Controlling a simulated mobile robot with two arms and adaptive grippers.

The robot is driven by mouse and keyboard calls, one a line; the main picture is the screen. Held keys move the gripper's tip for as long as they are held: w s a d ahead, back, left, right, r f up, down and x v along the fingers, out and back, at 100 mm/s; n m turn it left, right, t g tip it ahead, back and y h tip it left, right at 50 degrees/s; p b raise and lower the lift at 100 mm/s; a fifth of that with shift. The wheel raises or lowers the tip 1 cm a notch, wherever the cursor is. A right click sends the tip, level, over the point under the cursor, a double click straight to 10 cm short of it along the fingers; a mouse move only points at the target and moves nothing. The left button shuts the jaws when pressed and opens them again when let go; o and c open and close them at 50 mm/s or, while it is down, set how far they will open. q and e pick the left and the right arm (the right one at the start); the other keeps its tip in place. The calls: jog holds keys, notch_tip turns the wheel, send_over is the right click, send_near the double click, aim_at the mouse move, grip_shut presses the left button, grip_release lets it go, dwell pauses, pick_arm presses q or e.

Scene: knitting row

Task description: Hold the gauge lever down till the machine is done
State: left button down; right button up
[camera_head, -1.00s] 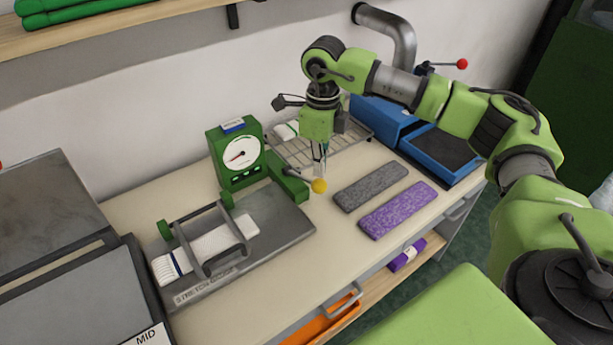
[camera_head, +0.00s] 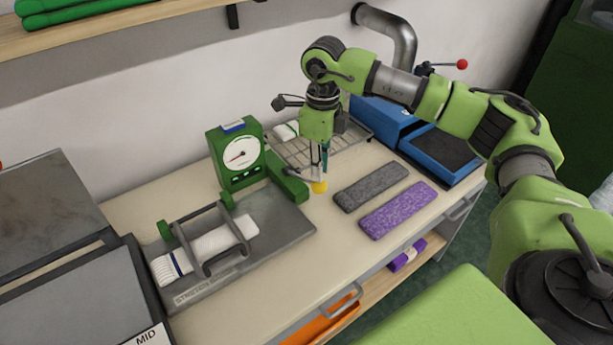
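The green stretch gauge stands on the bench with a white round dial (camera_head: 241,153) and a grey base plate (camera_head: 285,233). A white ribbed knit piece (camera_head: 212,243) with a dark blue stripe lies on the plate under a grey bar frame (camera_head: 198,249). The gauge lever ends in a yellow knob (camera_head: 319,187) at the right of the gauge. My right gripper (camera_head: 320,175) points down with its fingertips right at the knob. I cannot tell whether the fingers are closed or pressing on it. My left gripper is out of view.
A grey pad (camera_head: 371,187) and a purple pad (camera_head: 398,210) lie right of the knob. A wire rack (camera_head: 350,146) stands behind my gripper. A blue tray (camera_head: 428,165) is at the back right. Bare bench lies in front of the pads.

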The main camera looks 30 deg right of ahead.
aim_at(321, 191)
jog(key=shift+f, duration=0.1)
jog(key=shift+f+b, duration=1.5)
jog(key=shift+f, duration=0.4)
jog(key=shift+s+f+b, duration=0.2)
jog(key=shift+f+b, duration=0.55)
jog(key=shift+f, duration=0.25)
jog(key=shift+s+f+b, duration=0.15)
jog(key=shift+f+b, duration=0.6)
jog(key=shift+f, duration=0.25)
dwell(0.3)
jog(key=shift+r+p, duration=4.25)
jog(key=shift+r, duration=2.3)
